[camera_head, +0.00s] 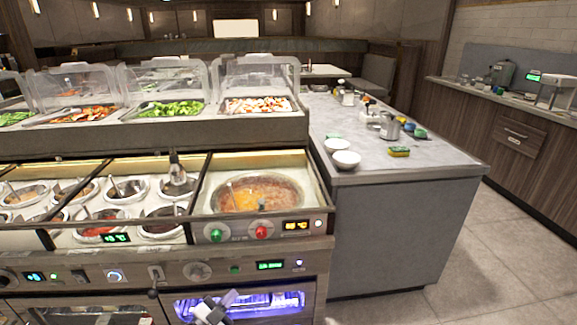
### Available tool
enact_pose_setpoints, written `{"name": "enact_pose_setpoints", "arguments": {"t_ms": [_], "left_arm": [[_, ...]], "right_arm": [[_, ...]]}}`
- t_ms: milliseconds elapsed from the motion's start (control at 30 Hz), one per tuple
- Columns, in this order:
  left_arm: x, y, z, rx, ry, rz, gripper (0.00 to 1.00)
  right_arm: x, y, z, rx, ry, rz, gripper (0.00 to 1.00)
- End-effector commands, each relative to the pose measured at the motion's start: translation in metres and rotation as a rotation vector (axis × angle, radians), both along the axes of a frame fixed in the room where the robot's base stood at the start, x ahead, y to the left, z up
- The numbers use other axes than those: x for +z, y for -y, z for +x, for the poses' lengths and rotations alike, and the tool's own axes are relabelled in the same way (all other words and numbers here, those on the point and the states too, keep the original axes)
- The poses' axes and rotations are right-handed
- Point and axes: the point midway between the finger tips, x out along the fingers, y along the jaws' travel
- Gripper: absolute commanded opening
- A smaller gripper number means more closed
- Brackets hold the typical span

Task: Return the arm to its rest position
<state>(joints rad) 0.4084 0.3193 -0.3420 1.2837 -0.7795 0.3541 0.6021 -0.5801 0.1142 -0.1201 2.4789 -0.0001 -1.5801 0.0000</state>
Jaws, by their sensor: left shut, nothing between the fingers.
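My left gripper (211,311) shows at the bottom of the head view, in front of the counter's lower front with the blue-lit window. My right gripper is not in view.
A sauce counter (325,205) fills the left, with several wells and a large pan of red-orange sauce (258,194). Clear-lidded food bins stand behind. Floor (500,265) is clear at right.

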Motion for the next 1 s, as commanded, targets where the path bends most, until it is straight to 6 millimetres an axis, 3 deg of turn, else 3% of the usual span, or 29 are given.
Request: {"name": "enact_pose_setpoints", "arguments": {"t_ms": [167,367,667,800,1000], "left_arm": [[0.021,-0.005,-0.037,0.208,-0.095,-0.089,0.00],[0.030,-0.023,-0.118,0.508,-0.376,-0.177,0.00],[0.051,-0.031,-0.289,0.736,-0.979,-0.164,0.00],[0.073,-0.025,-0.363,0.739,-1.225,-0.116,0.00],[0.115,-0.016,-0.449,0.686,-1.496,-0.036,0.00]], "right_arm": [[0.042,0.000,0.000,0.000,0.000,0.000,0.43],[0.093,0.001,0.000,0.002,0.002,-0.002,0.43],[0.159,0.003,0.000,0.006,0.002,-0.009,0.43],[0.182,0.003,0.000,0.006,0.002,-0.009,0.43],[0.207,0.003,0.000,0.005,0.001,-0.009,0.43]]}}
